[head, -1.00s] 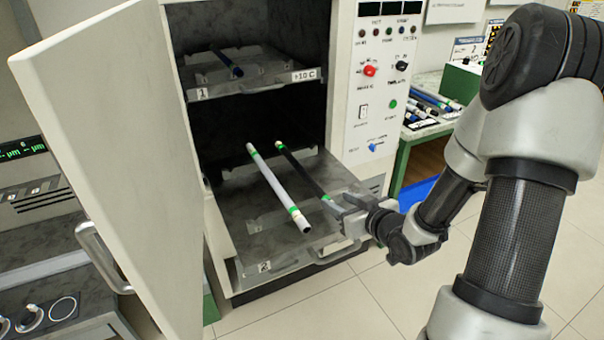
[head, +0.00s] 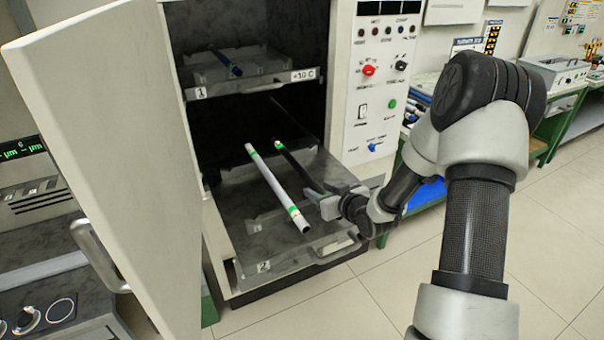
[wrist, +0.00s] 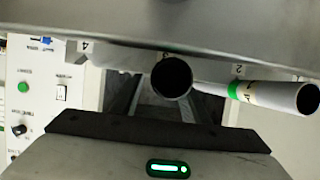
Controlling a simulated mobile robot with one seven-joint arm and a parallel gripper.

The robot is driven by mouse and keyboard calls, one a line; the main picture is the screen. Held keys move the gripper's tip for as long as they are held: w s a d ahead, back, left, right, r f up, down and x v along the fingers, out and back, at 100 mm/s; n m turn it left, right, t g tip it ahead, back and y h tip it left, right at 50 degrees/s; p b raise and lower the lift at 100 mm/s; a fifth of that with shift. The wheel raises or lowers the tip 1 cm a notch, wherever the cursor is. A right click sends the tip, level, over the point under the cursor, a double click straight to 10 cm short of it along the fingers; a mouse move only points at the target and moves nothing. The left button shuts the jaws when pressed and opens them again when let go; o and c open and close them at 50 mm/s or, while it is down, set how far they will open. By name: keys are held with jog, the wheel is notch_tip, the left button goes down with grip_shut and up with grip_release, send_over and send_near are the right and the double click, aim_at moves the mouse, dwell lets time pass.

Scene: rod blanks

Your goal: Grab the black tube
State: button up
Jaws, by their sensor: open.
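The black tube (head: 292,162) lies on the pulled-out lower shelf (head: 230,252) of the open cabinet, with a green band at its far end. Its near end is hidden behind my gripper in the head view. My gripper (head: 319,197) is open at that near end. In the wrist view, the round dark open end of the black tube (wrist: 171,78) faces me, above the dark pad of one finger. Whether the finger touches it I cannot tell. A white tube with green bands (head: 272,185) lies to the left; it also shows in the wrist view (wrist: 290,97).
The cabinet door (head: 105,150) stands open on the left. An upper shelf (head: 262,84) marked 1 holds a dark blue tube (head: 229,64). The control panel (head: 378,90) is right of the opening. A bench with more items stands behind my arm.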

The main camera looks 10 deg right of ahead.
grip_shut()
